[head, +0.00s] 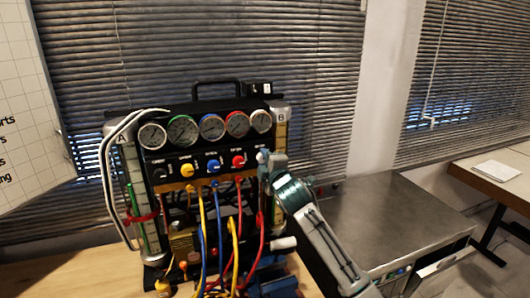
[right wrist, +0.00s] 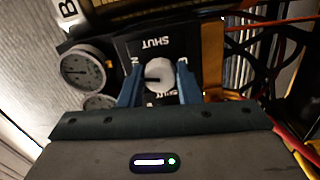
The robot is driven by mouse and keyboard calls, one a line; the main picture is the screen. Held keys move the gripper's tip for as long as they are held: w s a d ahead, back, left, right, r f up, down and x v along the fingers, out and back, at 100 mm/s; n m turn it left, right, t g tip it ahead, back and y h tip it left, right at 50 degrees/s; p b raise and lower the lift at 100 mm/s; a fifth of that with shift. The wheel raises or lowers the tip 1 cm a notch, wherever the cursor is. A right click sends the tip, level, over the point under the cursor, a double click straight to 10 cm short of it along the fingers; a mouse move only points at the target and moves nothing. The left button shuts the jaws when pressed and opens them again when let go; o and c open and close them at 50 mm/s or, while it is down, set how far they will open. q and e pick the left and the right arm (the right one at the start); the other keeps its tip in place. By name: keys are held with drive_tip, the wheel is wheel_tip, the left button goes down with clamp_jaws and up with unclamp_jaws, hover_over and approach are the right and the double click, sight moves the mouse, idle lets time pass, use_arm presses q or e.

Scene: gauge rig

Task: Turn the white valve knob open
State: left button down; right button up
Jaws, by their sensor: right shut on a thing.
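The white valve knob (right wrist: 158,72) sits on a black plate lettered SHUT, upside down in the right wrist view. A dark mark on the knob lies roughly level, pointing left in that view. The two blue fingers of my right gripper (right wrist: 159,88) are on either side of the knob and shut on it. They cover part of the lettering beside it. In the head view the knob (head: 262,156) is a small white spot at the right end of the panel's knob row, with my right gripper (head: 265,166) in front. My left gripper is not in view.
The gauge rig (head: 204,134) carries a row of round gauges above yellow, blue and red knobs. Yellow, blue and red hoses (head: 236,250) hang in front. A grey metal bench (head: 385,215) stands to the right, its top largely clear.

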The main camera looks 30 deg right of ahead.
drive_tip(key=shift+n+p, duration=1.15)
drive_tip(key=shift+n, duration=0.35)
drive_tip(key=o, duration=1)
drive_tip(key=shift+c, duration=0.2)
drive_tip(key=shift+s, duration=0.1)
drive_tip(key=b+v, duration=0.4)
drive_tip(key=v, duration=0.6)
drive_tip(key=shift+s, duration=0.3)
drive_tip(key=shift+f, duration=0.1)
